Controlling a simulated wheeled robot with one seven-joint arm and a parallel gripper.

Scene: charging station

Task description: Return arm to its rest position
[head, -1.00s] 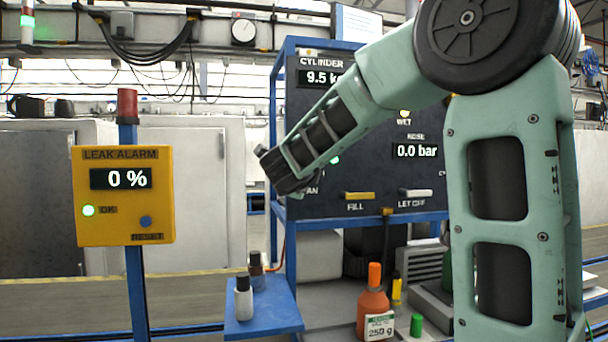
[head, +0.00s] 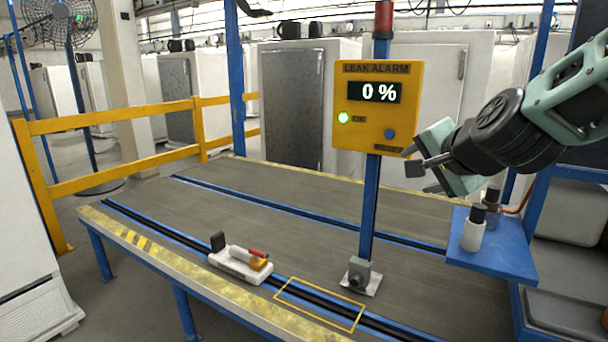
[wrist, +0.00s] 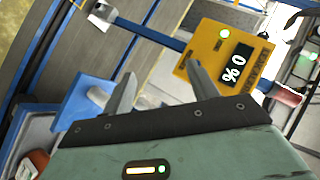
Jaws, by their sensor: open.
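My gripper (head: 424,163) is at the right of the head view, above the blue side shelf and just right of the leak alarm post. Its jaws are apart with nothing between them. In the wrist view my gripper (wrist: 160,82) shows two separate fingers, with the yellow leak alarm box (wrist: 222,58) beyond them. In the head view the leak alarm box (head: 377,106) reads 0 % with a green light lit.
A blue shelf (head: 510,258) holds a white bottle (head: 473,233) and a dark-capped one. A white device (head: 240,264) sits on the conveyor (head: 270,212) near a yellow outlined rectangle (head: 318,304). A yellow railing (head: 110,118) and white cabinets stand behind.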

